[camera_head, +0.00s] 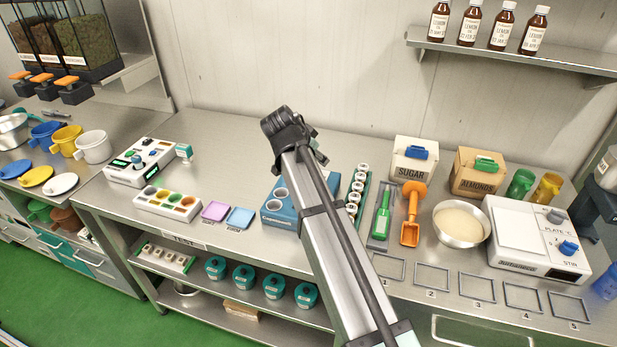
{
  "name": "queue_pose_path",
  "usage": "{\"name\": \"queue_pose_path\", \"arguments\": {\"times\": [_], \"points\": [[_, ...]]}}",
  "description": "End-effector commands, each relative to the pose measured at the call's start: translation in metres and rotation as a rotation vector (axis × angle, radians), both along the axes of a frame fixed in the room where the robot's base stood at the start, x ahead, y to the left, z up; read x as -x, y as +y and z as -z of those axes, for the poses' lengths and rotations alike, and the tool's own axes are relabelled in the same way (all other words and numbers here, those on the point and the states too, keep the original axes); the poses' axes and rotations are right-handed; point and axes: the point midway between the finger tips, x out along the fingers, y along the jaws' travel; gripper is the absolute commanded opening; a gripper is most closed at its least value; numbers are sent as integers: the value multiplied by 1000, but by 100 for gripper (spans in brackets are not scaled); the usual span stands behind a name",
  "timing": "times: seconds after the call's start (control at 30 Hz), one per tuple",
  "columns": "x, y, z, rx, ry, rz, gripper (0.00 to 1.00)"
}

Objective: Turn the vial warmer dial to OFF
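A blue block (270,214) with round wells stands on the steel counter left of my arm. It looks like the vial warmer, but its label is too small to read surely. No dial shows on its visible part, and my arm covers its right side. My arm reaches up from the bottom edge across the counter. Its dark far end (286,128), seemingly my gripper, is in front of the back of the counter and the wall. No fingertips can be made out there, and nothing held is visible.
A rack of white-capped vials (355,192) stands just right of my arm. A white device with knobs and green displays (141,162) is at the left. A stirring plate (535,240) with a blue knob is at the right. The counter behind the blue block is clear.

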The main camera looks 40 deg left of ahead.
Motion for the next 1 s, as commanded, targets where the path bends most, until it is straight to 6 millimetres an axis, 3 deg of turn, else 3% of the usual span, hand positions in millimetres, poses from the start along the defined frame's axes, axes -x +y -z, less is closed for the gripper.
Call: {"name": "queue_pose_path", "arguments": {"times": [0.03, 0.2, 0.37, 0.57, 1.0], "points": [[21, 16, -1, 37, -14, -17, 65], [70, 37, -11, 132, -54, -36, 65], [87, 44, -16, 168, -73, -39, 65], [79, 43, -7, 174, -74, -38, 65], [20, 43, 49, 172, -72, -38, 65]]}}
